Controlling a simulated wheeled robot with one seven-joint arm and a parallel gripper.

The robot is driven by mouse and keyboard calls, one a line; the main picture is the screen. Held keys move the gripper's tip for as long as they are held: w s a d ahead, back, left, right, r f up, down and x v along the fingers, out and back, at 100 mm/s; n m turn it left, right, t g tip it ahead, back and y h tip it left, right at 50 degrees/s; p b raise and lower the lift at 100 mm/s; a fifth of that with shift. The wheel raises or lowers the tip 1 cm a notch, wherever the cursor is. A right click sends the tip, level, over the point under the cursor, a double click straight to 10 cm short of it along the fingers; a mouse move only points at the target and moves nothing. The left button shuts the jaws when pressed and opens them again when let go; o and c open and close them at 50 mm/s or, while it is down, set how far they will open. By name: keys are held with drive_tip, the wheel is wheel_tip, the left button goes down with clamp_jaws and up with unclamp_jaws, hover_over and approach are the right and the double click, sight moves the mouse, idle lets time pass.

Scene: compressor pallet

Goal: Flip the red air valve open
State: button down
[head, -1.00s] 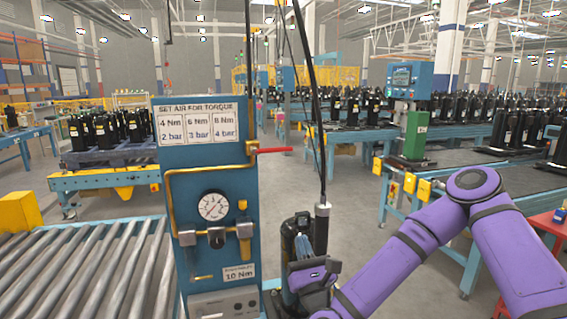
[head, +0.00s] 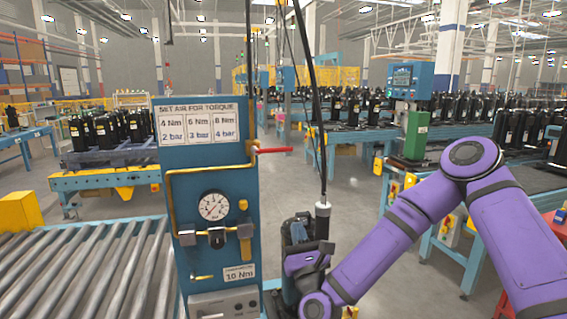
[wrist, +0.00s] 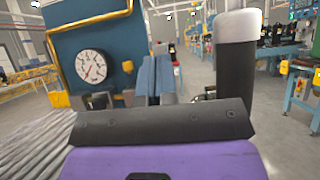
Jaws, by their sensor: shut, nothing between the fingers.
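The red air valve lever (head: 275,150) sticks out to the right, level, from the upper right edge of the blue panel (head: 212,185). A yellow pipe (head: 168,190) runs from the valve to the gauge below. My gripper (head: 299,232) is well below the lever, beside the panel's right edge. In the wrist view the blue fingers (wrist: 154,75) are together and hold nothing. The lever does not show in the wrist view.
A round pressure gauge (head: 213,206) is on the panel, under a torque sign (head: 198,122). A black hanging tool with a silver collar (head: 322,210) is just right of my gripper; its cable rises past the lever. A roller conveyor (head: 80,270) lies left.

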drive_tip(key=shift+w+r, duration=0.65)
drive_tip(key=shift+r, duration=0.1)
approach(273, 149)
drive_tip(key=w+f, duration=0.2)
drive_tip(key=w, duration=0.5)
drive_tip(key=r, duration=0.4)
drive_tip(key=shift+w+d, duration=0.2)
drive_tip(key=shift+w, duration=0.05)
